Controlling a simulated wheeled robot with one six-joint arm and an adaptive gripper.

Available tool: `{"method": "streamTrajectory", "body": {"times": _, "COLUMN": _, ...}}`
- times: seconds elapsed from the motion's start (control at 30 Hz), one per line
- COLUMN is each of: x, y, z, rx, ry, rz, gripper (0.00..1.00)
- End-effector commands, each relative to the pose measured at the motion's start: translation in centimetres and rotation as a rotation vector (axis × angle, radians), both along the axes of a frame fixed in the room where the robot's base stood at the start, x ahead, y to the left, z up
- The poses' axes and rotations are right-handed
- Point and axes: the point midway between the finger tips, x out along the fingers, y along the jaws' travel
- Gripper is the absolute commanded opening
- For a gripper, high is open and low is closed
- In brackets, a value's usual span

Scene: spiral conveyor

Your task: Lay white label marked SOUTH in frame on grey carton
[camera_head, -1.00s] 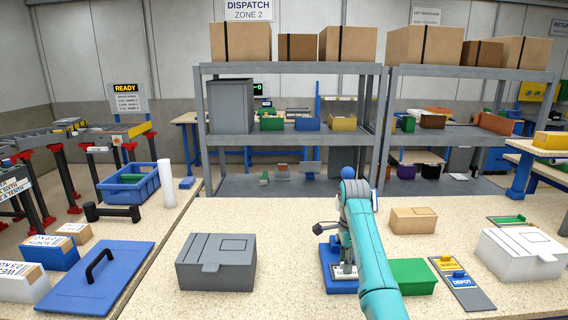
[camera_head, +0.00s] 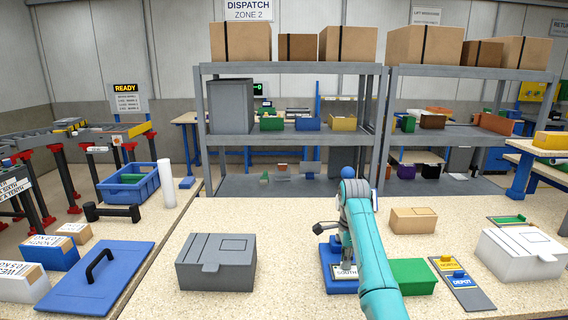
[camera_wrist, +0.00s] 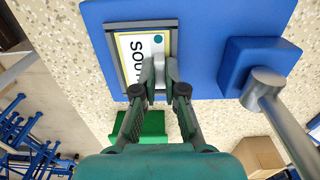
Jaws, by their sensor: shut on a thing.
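The white label marked SOUTH (camera_head: 346,274) lies over the blue stand (camera_head: 331,256), inside a dark border; in the wrist view its lettering (camera_wrist: 141,47) is partly covered by my fingers. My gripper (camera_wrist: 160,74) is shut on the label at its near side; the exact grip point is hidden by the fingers. In the head view my arm hides part of the stand. The grey carton (camera_head: 213,274) stands to the left on the same table, closed, with a rectangular outlined frame (camera_head: 234,244) on the right of its top. The frame looks empty.
A green box (camera_head: 413,277) stands close right of my arm, and a brown carton (camera_head: 413,221) lies behind it. A lever with a dark knob (camera_head: 317,229) rises beside the stand. A label board (camera_head: 462,284) and white carton (camera_head: 520,257) are right. Table between carton and stand is clear.

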Motion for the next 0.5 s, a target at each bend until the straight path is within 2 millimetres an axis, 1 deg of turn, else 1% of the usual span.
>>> {"method": "streamTrajectory", "body": {"times": 0.5, "x": 0.0, "y": 0.0, "z": 1.8, "rx": 0.0, "ry": -0.001, "rz": 0.0, "gripper": 0.0}}
